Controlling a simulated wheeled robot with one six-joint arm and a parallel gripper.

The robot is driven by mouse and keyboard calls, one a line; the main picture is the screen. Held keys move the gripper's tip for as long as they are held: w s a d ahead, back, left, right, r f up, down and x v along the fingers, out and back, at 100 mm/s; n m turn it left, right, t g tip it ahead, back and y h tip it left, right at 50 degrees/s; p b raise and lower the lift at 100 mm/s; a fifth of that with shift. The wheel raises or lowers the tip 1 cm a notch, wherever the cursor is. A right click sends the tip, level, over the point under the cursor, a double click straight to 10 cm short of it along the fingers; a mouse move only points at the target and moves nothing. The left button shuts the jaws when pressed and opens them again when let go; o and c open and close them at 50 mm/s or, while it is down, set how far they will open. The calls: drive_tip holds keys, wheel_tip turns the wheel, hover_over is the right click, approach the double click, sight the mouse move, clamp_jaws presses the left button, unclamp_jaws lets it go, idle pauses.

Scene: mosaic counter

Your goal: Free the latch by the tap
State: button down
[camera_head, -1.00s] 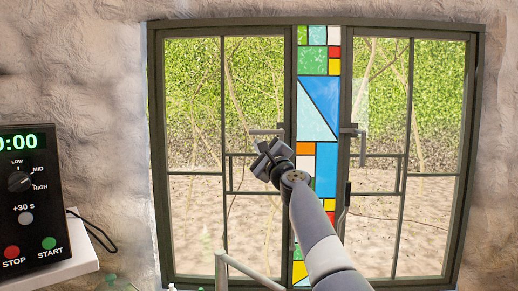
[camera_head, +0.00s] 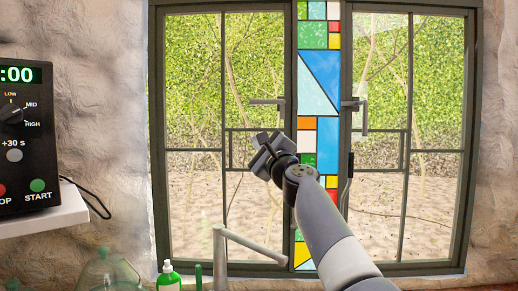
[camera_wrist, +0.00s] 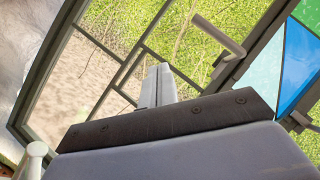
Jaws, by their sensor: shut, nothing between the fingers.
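A grey lever handle (camera_head: 267,101) sits on the left window sash, its arm lying level to the left. It also shows in the wrist view (camera_wrist: 218,36), beyond and to the right of the fingers. A second handle (camera_head: 363,116) on the right sash hangs down. The grey tap (camera_head: 220,250) stands in front of the window at lower left, its spout slanting right; part of it shows at the wrist view's lower left (camera_wrist: 35,158). My gripper (camera_head: 266,142) is shut and empty, below the left handle in the head view and apart from it. Its fingers (camera_wrist: 158,84) are together.
A stained-glass strip (camera_head: 319,75) divides the two window sashes. A dark control box (camera_head: 28,140) with dial and buttons stands on a white shelf (camera_head: 45,215) at left. A green bottle (camera_head: 168,278) and a clear glass vessel (camera_head: 105,272) stand low by the tap.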

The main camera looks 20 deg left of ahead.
drive_tip(key=shift+s+d+f+b, duration=0.15)
drive_tip(key=shift+s+f+b, duration=0.3)
drive_tip(key=shift+s, duration=0.15)
drive_tip(key=shift+s+d+f+b, duration=0.15)
drive_tip(key=shift+s+f+b, duration=0.15)
drive_tip(key=shift+s+b, duration=0.2)
drive_tip(key=shift+r, duration=0.1)
drive_tip(key=w+a+r+p, duration=0.1)
drive_tip(key=w+r+p, duration=0.3)
drive_tip(key=p, duration=0.5)
drive_tip(key=shift+w+a+r, duration=0.25)
drive_tip(key=shift+w+a, duration=0.15)
drive_tip(key=shift+w, duration=1)
drive_tip(key=shift+s+f, duration=0.1)
